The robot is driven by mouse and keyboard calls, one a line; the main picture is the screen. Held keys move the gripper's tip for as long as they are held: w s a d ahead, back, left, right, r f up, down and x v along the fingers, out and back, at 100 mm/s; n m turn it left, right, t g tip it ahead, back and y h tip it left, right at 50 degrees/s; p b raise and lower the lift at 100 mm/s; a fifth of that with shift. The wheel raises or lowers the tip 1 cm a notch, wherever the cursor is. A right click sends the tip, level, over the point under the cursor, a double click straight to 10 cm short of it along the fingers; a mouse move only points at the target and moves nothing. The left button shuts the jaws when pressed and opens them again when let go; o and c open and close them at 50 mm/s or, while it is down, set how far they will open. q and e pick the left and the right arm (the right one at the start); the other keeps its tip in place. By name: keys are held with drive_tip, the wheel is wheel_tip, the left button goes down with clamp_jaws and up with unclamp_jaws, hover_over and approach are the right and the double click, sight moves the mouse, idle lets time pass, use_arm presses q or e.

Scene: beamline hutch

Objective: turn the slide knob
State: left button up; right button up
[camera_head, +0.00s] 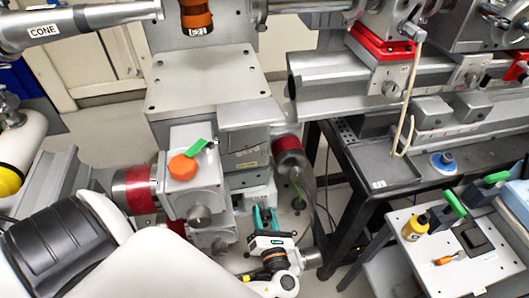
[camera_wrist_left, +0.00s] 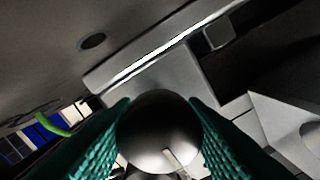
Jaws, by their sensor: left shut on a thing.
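My left gripper (camera_head: 264,217) has teal fingers and reaches the front of the lower slide stage, below the grey block with cables. In the left wrist view its ribbed fingers (camera_wrist_left: 160,140) lie on both sides of a dark grey, round, shiny knob, the slide knob (camera_wrist_left: 158,115), and are shut on it. A pale line or slot shows on the knob's face. In the head view I cannot make out the knob between the fingers. My right gripper is not in view.
An orange knob (camera_head: 182,167) with a green lever (camera_head: 196,147) sits on a grey box left of the gripper. Red-banded cylinders (camera_head: 134,190) flank the stage. Cables hang at its right. A tool cart (camera_head: 455,272) stands at the lower right.

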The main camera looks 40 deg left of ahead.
use_arm(q)
drive_tip(key=shift+n, duration=0.3)
drive_tip(key=n, duration=0.2)
drive_tip(key=shift+n+p, duration=0.3)
drive_tip(key=shift+n, duration=1.6)
drive_tip(key=o, duration=1)
drive_tip(key=b+v, duration=0.1)
drive_tip(key=v, duration=1.1)
